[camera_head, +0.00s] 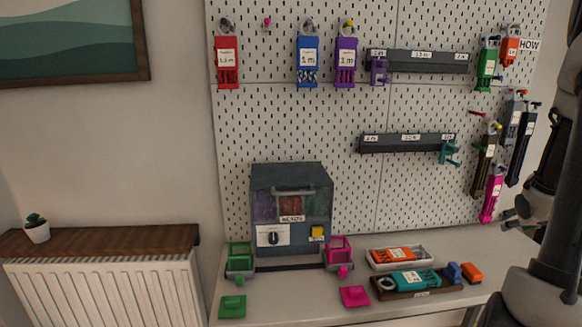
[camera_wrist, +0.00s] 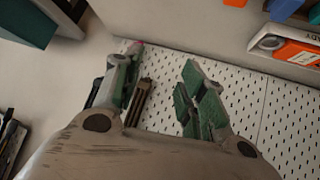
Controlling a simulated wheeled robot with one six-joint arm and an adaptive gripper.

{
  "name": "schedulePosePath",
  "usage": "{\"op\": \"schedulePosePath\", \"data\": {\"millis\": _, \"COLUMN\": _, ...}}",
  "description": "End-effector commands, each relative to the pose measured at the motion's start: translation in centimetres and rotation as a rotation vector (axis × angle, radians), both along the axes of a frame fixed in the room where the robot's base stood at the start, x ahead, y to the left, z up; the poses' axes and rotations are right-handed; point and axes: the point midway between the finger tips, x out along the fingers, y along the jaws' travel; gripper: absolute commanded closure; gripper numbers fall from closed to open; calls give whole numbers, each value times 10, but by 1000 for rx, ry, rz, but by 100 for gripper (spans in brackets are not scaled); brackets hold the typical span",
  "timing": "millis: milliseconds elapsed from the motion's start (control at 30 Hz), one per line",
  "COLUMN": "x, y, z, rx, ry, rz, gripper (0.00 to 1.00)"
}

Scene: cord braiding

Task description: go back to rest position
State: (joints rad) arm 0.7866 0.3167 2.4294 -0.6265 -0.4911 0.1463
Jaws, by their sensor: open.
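My gripper (camera_wrist: 158,95) is open and empty in the wrist view, its two green-padded fingers spread apart in front of the white pegboard. In the head view my gripper (camera_head: 512,215) is at the right edge, beside the pegboard and above the table. A pink cord holder (camera_head: 491,197) hangs on the board just to its left. No object shows between the fingers.
The machine (camera_head: 290,210) stands on the table (camera_head: 300,303) with a green bin (camera_head: 240,258) and a pink bin (camera_head: 339,250) beside it. A white tray (camera_head: 428,262) and a dark wooden tray (camera_head: 383,295) lie at right. Several cord holders hang on the pegboard (camera_head: 290,120).

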Motion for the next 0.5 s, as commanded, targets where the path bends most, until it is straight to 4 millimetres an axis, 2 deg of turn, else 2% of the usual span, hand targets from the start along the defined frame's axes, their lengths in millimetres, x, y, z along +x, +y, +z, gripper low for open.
{"op": "schedulePosePath", "data": {"millis": 67, "x": -33, "y": 9, "z": 1, "rx": 13, "ry": 153, "rz": -68, "gripper": 59}}
{"op": "schedulePosePath", "data": {"millis": 167, "x": -77, "y": 39, "z": 11, "rx": 55, "ry": 341, "rz": -139, "gripper": 59}}
{"op": "schedulePosePath", "data": {"millis": 267, "x": -118, "y": 89, "z": 33, "rx": 118, "ry": 494, "rz": -170, "gripper": 59}}
{"op": "schedulePosePath", "data": {"millis": 300, "x": -133, "y": 113, "z": 44, "rx": 146, "ry": 544, "rz": -169, "gripper": 59}}
{"op": "schedulePosePath", "data": {"millis": 500, "x": -192, "y": 227, "z": 93, "rx": 260, "ry": 661, "rz": -60, "gripper": 59}}
